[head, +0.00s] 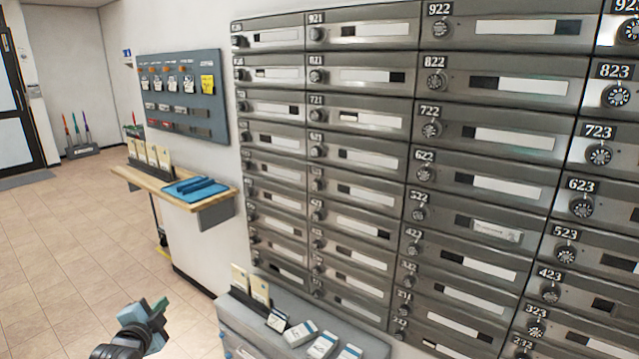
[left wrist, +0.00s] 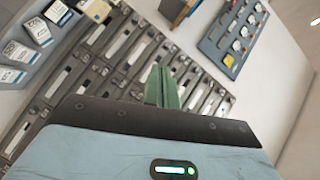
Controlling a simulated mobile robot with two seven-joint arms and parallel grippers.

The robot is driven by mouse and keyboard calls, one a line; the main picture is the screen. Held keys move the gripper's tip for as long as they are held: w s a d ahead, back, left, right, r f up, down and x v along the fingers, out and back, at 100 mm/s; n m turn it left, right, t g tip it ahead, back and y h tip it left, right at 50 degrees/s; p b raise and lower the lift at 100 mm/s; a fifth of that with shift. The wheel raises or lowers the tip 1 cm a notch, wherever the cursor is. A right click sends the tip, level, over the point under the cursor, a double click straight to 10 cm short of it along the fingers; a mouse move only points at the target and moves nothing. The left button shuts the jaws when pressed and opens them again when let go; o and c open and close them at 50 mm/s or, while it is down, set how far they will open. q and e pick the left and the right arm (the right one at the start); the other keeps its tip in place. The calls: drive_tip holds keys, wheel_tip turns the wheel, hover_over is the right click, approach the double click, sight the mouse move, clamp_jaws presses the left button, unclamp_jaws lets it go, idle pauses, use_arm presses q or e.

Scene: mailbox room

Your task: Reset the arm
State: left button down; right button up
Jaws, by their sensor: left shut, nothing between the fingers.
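My left gripper (head: 158,308) shows at the bottom left of the head view, over the tiled floor and left of the grey counter. Its green fingers are together with nothing between them. In the left wrist view the shut fingers (left wrist: 162,87) point toward the mailbox wall, with a clear gap around them. The wall of numbered mailboxes (head: 345,160) fills the middle and right of the head view, and its doors are shut. My right gripper is in neither view.
A grey counter (head: 250,325) with cards and small boxes (head: 300,333) stands below the mailboxes. A wooden shelf (head: 215,196) holds a blue item (head: 194,188). A grey board (head: 182,95) with tags hangs above it. The floor (head: 60,250) at left is clear.

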use_arm(q)
drive_tip(key=s+d+f+n+g, duration=0.1)
drive_tip(key=s+d+f+n, duration=0.2)
drive_tip(key=s+f, duration=0.3)
drive_tip(key=s+d+f+n+g+h, duration=0.1)
drive_tip(key=s+d+f+n, duration=0.2)
drive_tip(key=s+f, duration=0.3)
drive_tip(key=s+d+f+n+g, duration=0.1)
drive_tip(key=s+d+f+n, duration=0.2)
drive_tip(key=s+f, duration=0.4)
drive_tip(key=s+d+f+g, duration=0.1)
drive_tip(key=s+d, duration=0.1)
drive_tip(key=s, duration=0.7)
drive_tip(key=s+d+f+n+g+h, duration=0.1)
drive_tip(key=s+d+f, duration=0.1)
drive_tip(key=s, duration=0.7)
drive_tip(key=s+d+f+g, duration=0.1)
drive_tip(key=s+d, duration=0.3)
drive_tip(key=s, duration=0.5)
drive_tip(key=shift+d+f+n+g+h, duration=0.15)
drive_tip(key=shift+d+n+g+h, duration=0.15)
drive_tip(key=shift+n+g, duration=0.15)
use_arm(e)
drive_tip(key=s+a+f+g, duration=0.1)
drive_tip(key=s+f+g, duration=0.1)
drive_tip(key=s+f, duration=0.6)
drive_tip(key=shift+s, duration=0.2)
use_arm(q)
drive_tip(key=shift+s, duration=0.1)
